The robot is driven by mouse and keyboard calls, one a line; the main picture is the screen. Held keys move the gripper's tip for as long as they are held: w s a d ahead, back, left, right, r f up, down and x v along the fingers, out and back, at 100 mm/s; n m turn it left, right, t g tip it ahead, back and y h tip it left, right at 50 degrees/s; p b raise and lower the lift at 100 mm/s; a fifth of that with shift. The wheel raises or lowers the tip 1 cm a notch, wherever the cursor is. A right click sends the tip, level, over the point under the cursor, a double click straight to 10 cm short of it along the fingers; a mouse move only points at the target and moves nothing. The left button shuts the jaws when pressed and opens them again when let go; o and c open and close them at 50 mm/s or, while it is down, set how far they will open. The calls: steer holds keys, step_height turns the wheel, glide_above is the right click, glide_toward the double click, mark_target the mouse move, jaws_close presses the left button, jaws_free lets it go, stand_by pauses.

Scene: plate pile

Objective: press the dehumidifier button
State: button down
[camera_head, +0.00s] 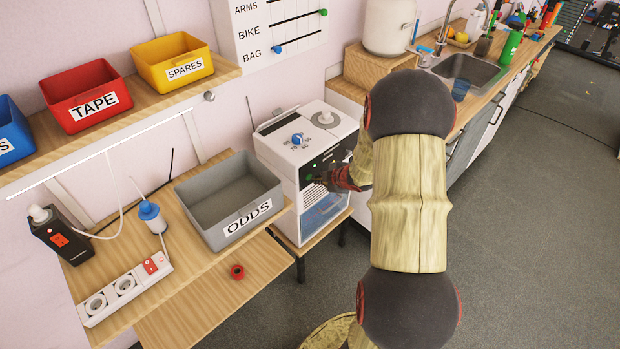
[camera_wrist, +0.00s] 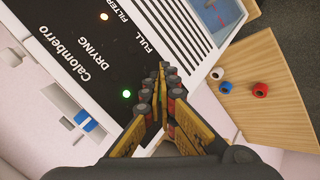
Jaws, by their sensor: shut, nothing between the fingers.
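The dehumidifier (camera_head: 284,165) is a white box on a low stand, with a black front panel and a blue dial (camera_head: 297,139) on top. In the wrist view its black panel (camera_wrist: 135,50) reads Calomberro, DRYING, FILTER and FULL, with a lit green spot (camera_wrist: 126,93) by DRYING and an orange one (camera_wrist: 104,16) near FILTER. I cannot tell which part is the button. My gripper (camera_head: 327,178) is at the machine's front, shut and empty. In the wrist view its fingertips (camera_wrist: 162,72) are over the panel's edge by the white louvres; contact cannot be told.
A grey ODDS bin (camera_head: 190,210) stands on the wooden shelf left of the machine. A power strip (camera_head: 125,285) and a black device (camera_head: 60,235) are further left. A red ring (camera_head: 237,271) lies on the lower shelf. Open floor (camera_head: 540,230) is at right.

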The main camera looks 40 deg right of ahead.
steer(key=shift+w, duration=0.2)
steer(key=shift+w, duration=0.35)
stand_by(0.6)
steer(key=shift+s+p, duration=0.35)
steer(key=shift+s, duration=0.2)
steer(key=s+p, duration=0.1)
steer(key=s, duration=0.5)
steer(key=shift+d, duration=0.2)
stand_by(0.7)
